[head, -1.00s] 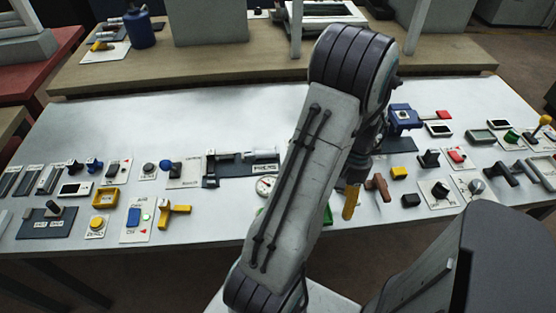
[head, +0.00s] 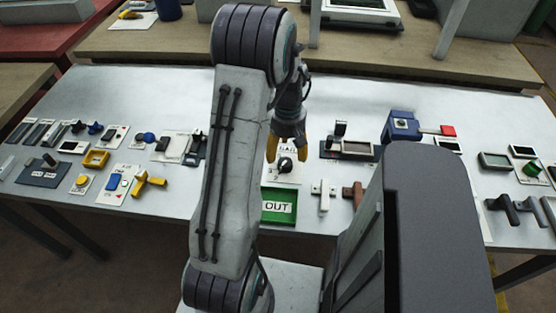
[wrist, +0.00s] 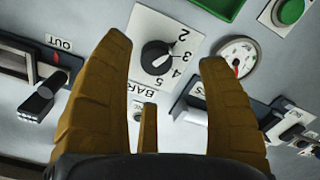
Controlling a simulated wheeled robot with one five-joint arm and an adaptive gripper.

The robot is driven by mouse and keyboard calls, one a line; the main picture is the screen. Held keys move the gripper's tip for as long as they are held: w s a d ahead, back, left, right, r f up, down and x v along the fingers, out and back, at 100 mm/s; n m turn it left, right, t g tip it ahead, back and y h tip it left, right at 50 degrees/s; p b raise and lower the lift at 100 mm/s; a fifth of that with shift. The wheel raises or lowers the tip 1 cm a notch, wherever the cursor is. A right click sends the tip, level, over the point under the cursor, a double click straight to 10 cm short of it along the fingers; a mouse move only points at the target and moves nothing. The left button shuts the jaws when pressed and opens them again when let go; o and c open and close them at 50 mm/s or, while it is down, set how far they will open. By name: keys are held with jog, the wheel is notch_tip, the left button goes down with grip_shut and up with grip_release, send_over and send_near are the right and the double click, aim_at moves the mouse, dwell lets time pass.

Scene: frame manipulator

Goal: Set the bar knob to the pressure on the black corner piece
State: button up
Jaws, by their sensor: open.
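The bar knob (wrist: 156,57) is black and round on a white plate marked BAR, with the numbers 2 to 5 around it. A pale mark shows on it, but I cannot read its exact setting. My gripper (wrist: 165,53) is open, its yellow fingers on either side of the knob in the wrist view, with no clear contact. In the head view my gripper (head: 287,152) is above the knob (head: 285,165). A dark angled piece (head: 500,207) lies at the right; I cannot tell whether it is the black corner piece, and no writing is readable on it.
A round gauge with a red needle (wrist: 237,58) sits right of the knob plate in the wrist view. A black lever (wrist: 42,97) stands at the left. A green OUT tray (head: 279,206) is in front of the knob in the head view. Other controls crowd the table.

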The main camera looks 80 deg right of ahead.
aim_at(285, 162)
jog(key=shift+w+d+n, duration=0.15)
jog(key=shift+d+n, duration=0.15)
jog(key=shift+n, duration=0.5)
jog(key=n, duration=0.3)
jog(key=shift+d, duration=0.25)
jog(key=shift+n, duration=0.5)
jog(key=shift+f, duration=3.65)
jog(key=shift+c, duration=0.3)
jog(key=c, duration=1.1)
jog(key=shift+c, duration=0.2)
